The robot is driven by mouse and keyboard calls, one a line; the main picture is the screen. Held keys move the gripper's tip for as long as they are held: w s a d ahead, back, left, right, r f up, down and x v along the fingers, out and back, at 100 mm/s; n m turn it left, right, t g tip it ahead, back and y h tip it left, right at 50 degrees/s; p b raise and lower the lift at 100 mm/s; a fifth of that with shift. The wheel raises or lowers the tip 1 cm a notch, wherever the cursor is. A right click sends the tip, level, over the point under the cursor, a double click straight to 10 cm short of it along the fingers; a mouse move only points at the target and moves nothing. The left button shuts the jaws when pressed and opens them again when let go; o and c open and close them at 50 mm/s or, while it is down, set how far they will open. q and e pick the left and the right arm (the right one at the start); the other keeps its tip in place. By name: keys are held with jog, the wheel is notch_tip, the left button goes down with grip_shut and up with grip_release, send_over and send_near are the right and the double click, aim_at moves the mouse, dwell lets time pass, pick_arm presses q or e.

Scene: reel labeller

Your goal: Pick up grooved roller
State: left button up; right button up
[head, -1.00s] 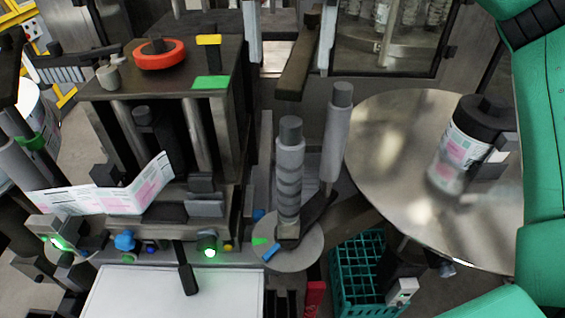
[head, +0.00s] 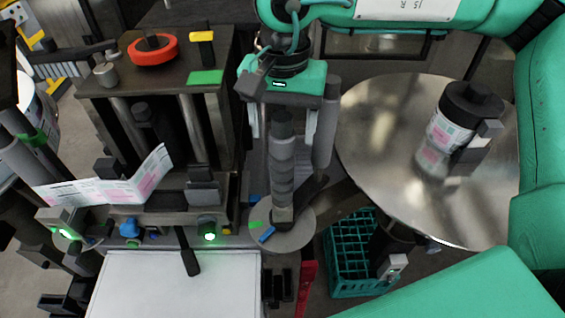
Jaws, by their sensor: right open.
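The grooved roller (head: 282,170) is a grey, upright cylinder with ring-like bands. It stands on a round grey disc (head: 297,236) beside the labelling machine. My right gripper (head: 282,126) is open and points down over the roller's top. Its fingers appear to be on either side of the upper roller, but I cannot tell whether they touch it. A smoother grey roller (head: 326,125) stands upright just behind and to the right, close to the gripper. My left gripper is not in view.
A large round metal turntable (head: 380,130) at right carries a dark-capped labelled bottle (head: 449,130). A teal crate (head: 345,284) sits below. The machine block (head: 110,85) with an orange ring (head: 152,52) is at left. A white panel (head: 140,290) lies in front.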

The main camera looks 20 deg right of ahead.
jog(key=shift+f, duration=0.1)
jog(key=shift+c, duration=0.5)
grip_shut()
